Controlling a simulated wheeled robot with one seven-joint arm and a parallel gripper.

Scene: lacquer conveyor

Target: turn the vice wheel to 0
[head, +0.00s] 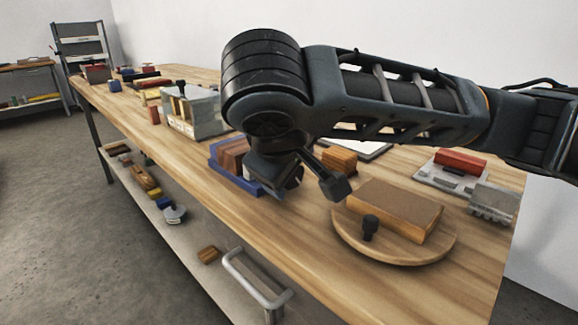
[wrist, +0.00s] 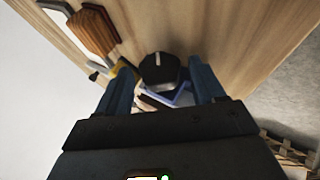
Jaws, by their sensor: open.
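I cannot pick out a vice wheel with certainty. In the head view my gripper (head: 290,180) hangs over the table next to the blue tray (head: 222,163), and my arm hides part of that area. In the wrist view my gripper (wrist: 160,88) has its two blue-grey fingers spread apart. A dark rounded piece (wrist: 160,70) with a short pale mark shows between them. I cannot tell whether it touches them. The blue tray (wrist: 183,97) shows just below it. No number or scale is readable.
A grey box-like fixture (head: 207,118) stands farther left. A grey handle (head: 250,285) sticks out at the table's front. The front table strip is clear.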

